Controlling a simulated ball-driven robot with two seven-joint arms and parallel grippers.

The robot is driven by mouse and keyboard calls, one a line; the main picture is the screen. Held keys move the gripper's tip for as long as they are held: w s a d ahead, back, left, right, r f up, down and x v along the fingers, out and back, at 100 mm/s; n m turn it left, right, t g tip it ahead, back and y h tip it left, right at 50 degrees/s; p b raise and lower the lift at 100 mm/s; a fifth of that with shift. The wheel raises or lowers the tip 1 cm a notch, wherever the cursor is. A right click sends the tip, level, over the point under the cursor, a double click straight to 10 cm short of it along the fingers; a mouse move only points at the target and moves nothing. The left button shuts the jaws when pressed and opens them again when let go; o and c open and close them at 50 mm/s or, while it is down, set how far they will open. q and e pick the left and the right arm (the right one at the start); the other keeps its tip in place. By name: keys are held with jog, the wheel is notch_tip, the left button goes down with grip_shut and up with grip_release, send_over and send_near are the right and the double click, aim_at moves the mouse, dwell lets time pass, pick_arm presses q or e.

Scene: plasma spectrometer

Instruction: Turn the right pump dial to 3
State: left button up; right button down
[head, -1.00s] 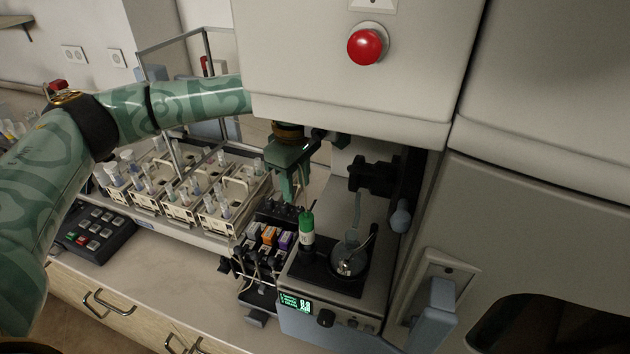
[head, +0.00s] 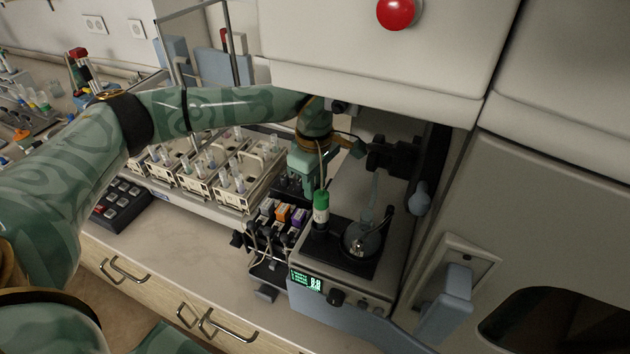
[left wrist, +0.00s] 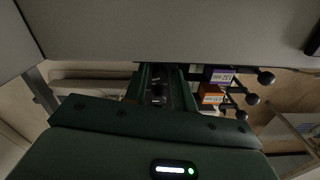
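The pump unit (head: 268,238) stands on the bench left of a display instrument. Its cartridges have white, orange (head: 283,212) and purple (head: 298,217) labels. In the left wrist view the purple cartridge (left wrist: 218,75) and orange cartridge (left wrist: 211,94) show at right, with black round-ended levers. My left gripper (head: 304,190) points down just behind the pump unit; its fingers (left wrist: 160,88) stand apart in the left wrist view, with dark parts of the unit seen between them. I cannot make out the right dial's number or any contact with it. My right gripper is out of view.
The instrument with the green display (head: 306,281) carries a green-capped bottle (head: 321,208) and a glass vessel close to the gripper's right. A cabinet (head: 385,60) overhangs the arm. Racks of tubes (head: 245,187) stand at left. The bench front (head: 190,262) is clear.

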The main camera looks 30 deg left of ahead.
pick_arm(q)
grip_shut()
jog(key=shift+r+m+p, duration=0.35)
jog(key=shift+m+p, duration=0.65)
jog(key=shift+p, duration=0.25)
jog(key=shift+f+m, duration=0.15)
jog(key=shift+m, duration=0.25)
jog(key=shift+f, duration=0.15)
